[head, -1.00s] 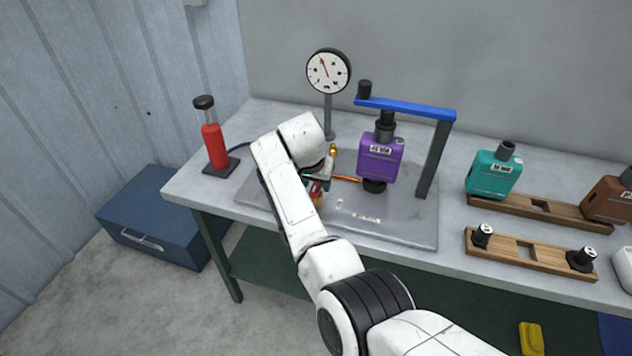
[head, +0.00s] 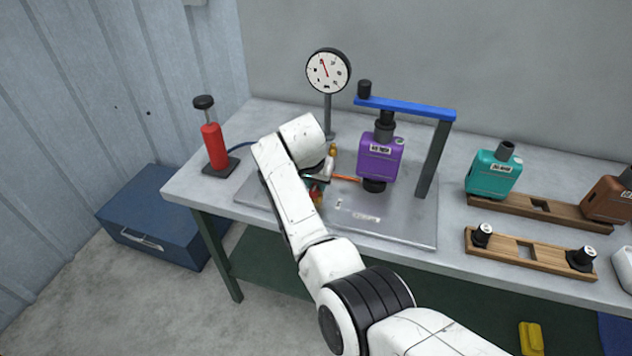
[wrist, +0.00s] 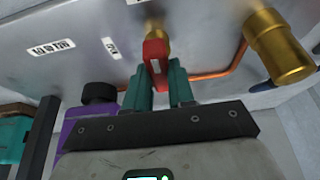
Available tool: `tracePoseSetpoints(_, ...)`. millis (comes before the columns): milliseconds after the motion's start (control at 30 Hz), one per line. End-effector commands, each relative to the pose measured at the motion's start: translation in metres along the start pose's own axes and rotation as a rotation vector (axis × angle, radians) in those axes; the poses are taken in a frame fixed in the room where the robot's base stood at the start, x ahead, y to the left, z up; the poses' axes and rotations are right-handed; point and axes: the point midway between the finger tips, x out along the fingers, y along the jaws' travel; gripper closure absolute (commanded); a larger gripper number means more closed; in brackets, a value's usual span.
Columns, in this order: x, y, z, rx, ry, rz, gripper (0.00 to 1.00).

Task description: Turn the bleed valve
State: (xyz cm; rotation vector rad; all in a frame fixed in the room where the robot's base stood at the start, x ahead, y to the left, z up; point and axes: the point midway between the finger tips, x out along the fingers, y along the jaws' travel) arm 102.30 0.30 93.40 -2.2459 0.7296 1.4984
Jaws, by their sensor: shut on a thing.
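The bleed valve has a red handle (wrist: 156,50) on a small brass body, seen in the wrist view. My gripper (wrist: 158,72) has its two teal fingers shut on this handle, one on each side. In the head view my gripper (head: 316,184) is low over the grey plate, left of the purple muffler (head: 380,157). A bit of red and brass shows just below the fingers there; my arm and gripper hide most of the valve. The gauge (head: 328,71) stands behind, with a red needle pointing up and slightly left.
A larger brass fitting (wrist: 280,46) and a copper pipe (wrist: 236,62) lie close to the fingers. A blue-topped clamp frame (head: 405,107) stands over the purple muffler. A red hand pump (head: 214,146) is at left. A teal muffler (head: 494,174) and wooden racks are at right.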

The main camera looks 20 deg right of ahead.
Motion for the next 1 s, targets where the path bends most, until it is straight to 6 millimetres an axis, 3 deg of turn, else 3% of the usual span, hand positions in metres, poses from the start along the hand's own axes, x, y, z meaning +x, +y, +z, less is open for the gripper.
tracePoseSetpoints(467,-0.0004,0.0019,0.0008,-0.121,-0.004,-0.050,1.00)
tracePoseSetpoints(1000,0.0011,0.0051,0.0001,-0.574,-0.005,-0.238,1.00)
